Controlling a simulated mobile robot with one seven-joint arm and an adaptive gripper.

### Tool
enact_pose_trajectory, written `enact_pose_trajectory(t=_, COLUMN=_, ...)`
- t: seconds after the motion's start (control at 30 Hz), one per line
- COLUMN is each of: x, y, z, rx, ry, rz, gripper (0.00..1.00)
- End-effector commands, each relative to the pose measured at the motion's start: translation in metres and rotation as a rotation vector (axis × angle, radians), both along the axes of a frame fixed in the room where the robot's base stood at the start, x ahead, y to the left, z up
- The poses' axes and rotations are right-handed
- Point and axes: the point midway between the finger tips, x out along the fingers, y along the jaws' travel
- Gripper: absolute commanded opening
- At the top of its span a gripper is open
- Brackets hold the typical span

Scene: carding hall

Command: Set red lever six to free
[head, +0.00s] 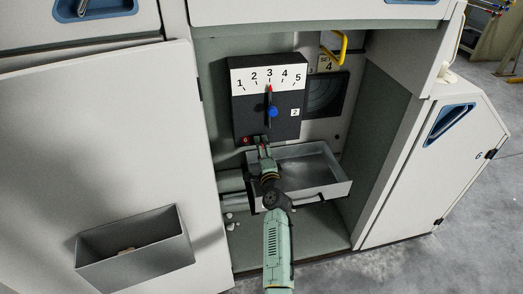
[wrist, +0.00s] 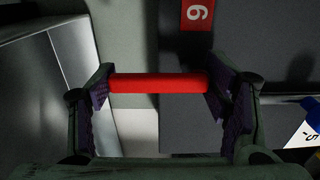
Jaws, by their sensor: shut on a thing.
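Red lever six shows in the wrist view as a plain red bar (wrist: 160,83) lying between the two finger pads of my gripper (wrist: 163,95). Both pads meet its ends, so the gripper is shut on it. A red tag with a white 6 (wrist: 197,12) is on the dark panel beside it. In the head view my gripper (head: 262,141) is at the lower edge of the black dial box (head: 240,112), just right of the small red tag (head: 246,140). The lever is hidden there by the gripper. No marking for free is readable.
The box carries a white 1 to 5 scale, a red-tipped pointer at 3 and a blue knob (head: 272,111). An open grey metal drawer (head: 325,190) sits just below. A yellow handle (head: 343,47) is at upper right. Cabinet walls close in both sides.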

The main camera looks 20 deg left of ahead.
Motion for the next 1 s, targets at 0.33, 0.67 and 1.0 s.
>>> enact_pose_trajectory(t=0.33, x=0.0039, y=-0.0068, z=0.0005, rx=0.015, ry=0.007, rz=-0.013, gripper=0.2)
enact_pose_trajectory(t=0.67, x=0.0034, y=-0.0064, z=0.0008, rx=0.012, ry=0.004, rz=-0.012, gripper=0.89)
enact_pose_trajectory(t=1.0, x=-0.0014, y=-0.0036, z=-0.0006, rx=0.007, ry=0.005, rz=-0.004, gripper=0.89)
